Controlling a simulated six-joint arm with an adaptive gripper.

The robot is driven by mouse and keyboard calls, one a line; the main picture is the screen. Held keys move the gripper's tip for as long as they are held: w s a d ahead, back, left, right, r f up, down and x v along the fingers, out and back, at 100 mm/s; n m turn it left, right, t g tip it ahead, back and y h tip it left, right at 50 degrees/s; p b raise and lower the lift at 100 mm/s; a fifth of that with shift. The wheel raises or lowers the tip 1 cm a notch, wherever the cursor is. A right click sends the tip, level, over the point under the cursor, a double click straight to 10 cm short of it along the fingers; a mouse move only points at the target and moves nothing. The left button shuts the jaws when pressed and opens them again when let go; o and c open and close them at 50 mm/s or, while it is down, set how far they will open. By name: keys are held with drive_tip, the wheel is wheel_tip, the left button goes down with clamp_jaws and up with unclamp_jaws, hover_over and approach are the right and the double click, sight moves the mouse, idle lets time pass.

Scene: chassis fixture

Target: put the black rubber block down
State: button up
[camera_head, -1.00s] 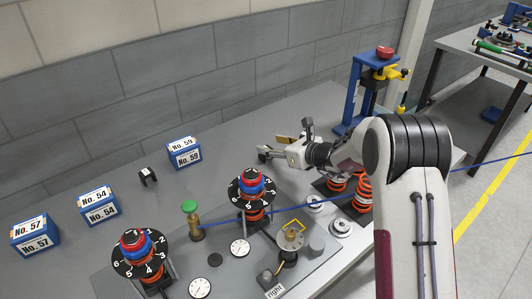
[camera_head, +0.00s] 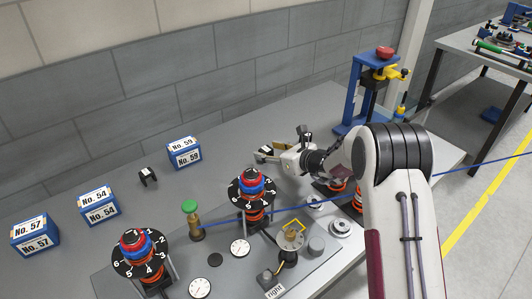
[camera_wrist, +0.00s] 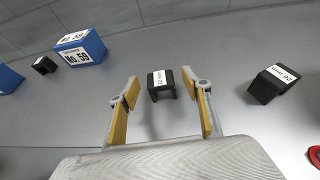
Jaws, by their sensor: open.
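My gripper (camera_head: 283,144) is open over the back of the table, right of the No. 59 box in the head view. In the wrist view its two yellow-padded fingers (camera_wrist: 160,77) stand wide apart. A black block with a white 22 mm label (camera_wrist: 160,85) shows between the fingers, apart from the left pad and close to the right finger; whether it touches that finger I cannot tell. It appears to sit on the grey tabletop. A second black block, labelled 26 mm (camera_wrist: 270,84), lies to the right. In the head view the 22 mm block is not clearly visible.
A blue No. 59 box (camera_wrist: 80,48) and another small black block (camera_wrist: 44,65) stand left in the wrist view. In the head view, numbered dials (camera_head: 252,187), a green-topped post (camera_head: 191,220) and a blue press frame (camera_head: 357,90) surround the work area.

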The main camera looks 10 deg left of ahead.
sight(268, 150)
drive_tip(key=shift+x, duration=1.6)
drive_tip(key=c, duration=1.3)
drive_tip(key=shift+c, duration=0.2)
wheel_tip(268, 150, up, 18)
